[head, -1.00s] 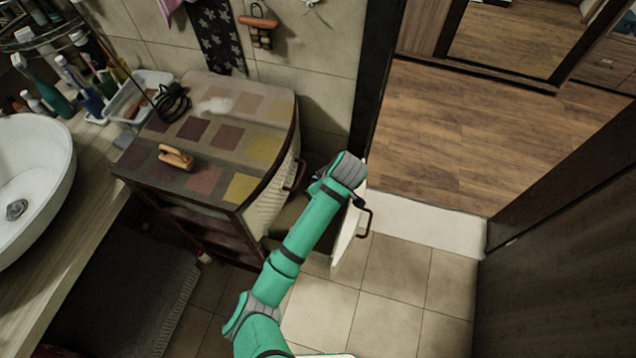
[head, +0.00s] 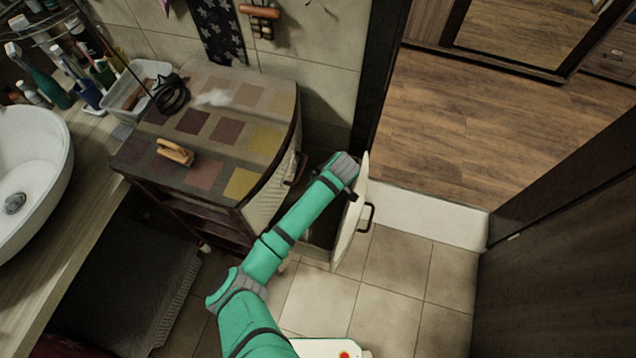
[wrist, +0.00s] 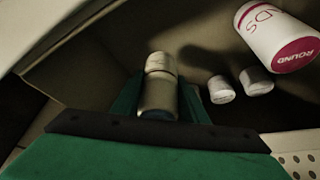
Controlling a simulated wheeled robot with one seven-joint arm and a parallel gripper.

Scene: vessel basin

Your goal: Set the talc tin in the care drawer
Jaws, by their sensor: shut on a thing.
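The talc tin (wrist: 159,80), a small pale cylinder with a rounded cap, stands between the fingers of my gripper (wrist: 160,100) in the wrist view. The gripper is shut on it. The care drawer is pulled out of the cabinet, and its pale front (head: 352,222) shows in the head view. In the wrist view the tin is over or inside the drawer (wrist: 98,58); I cannot tell whether it touches the floor. In the head view my arm's end is at the drawer, and the fingers and tin are hidden.
A white and pink tube of round pads (wrist: 275,38) and two small white-topped jars (wrist: 221,89) (wrist: 256,80) lie right of the tin. The cabinet (head: 215,130) bears a wooden-handled brush (head: 175,152). A sink (head: 30,155) is at left. Tiled floor is clear at right.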

